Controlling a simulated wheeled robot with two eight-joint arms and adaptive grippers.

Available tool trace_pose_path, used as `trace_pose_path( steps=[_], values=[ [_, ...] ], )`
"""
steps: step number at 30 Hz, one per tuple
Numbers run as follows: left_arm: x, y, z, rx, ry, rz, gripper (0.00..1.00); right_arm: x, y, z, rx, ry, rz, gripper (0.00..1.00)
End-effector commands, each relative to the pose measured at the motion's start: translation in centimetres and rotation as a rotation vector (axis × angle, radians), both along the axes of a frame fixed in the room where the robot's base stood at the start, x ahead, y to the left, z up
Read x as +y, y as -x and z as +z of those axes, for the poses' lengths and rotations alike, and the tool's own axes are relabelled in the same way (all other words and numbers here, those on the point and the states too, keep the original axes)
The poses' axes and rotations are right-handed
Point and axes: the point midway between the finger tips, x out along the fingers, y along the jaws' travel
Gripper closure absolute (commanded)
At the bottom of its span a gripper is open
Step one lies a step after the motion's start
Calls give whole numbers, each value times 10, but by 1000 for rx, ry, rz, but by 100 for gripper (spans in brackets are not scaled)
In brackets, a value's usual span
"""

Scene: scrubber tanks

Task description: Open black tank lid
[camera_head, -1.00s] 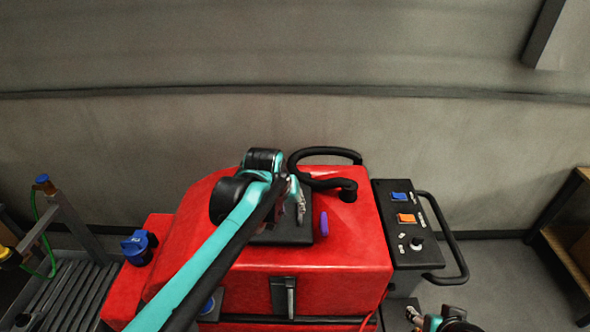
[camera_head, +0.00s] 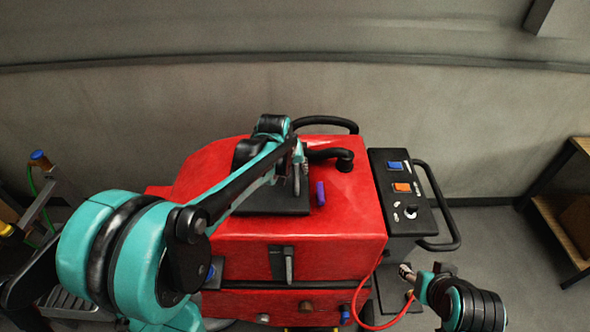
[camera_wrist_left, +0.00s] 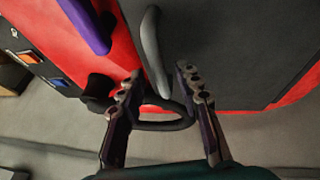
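The black tank lid (camera_head: 262,203) lies flat on top of the red scrubber (camera_head: 335,226). In the left wrist view the lid (camera_wrist_left: 225,45) fills the upper right, with a dark grey curved handle (camera_wrist_left: 150,45) along its edge. My left gripper (camera_head: 300,172) is over the lid's right part. In the left wrist view its fingers (camera_wrist_left: 159,76) are spread, and the handle's near end shows between the tips. Contact cannot be told. My right gripper (camera_head: 405,271) is low beside the scrubber, apart from the lid, too small to read its fingers.
A purple piece (camera_head: 320,193) stands right of the lid, near a black hose (camera_head: 328,154). The control panel (camera_head: 402,191) and push bar (camera_head: 436,205) are at right. A red cable (camera_head: 361,297) hangs near my right arm. A wooden shelf (camera_head: 556,226) stands far right.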

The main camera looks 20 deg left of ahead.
Motion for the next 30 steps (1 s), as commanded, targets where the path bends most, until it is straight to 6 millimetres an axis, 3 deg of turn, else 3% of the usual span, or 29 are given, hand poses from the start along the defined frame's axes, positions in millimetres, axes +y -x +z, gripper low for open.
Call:
trace_pose_path(
  steps=[4,8,20,30],
  values=[
    [0,0,0,0,0,0,68,0,0,0,0,0,0,48],
    [0,0,0,0,0,-1,100,0,0,0,0,0,0,48],
    [2,1,7,-7,26,1,100,0,0,3,0,0,0,48],
    [16,4,49,-65,219,5,100,0,0,18,0,0,0,48]
  ],
)
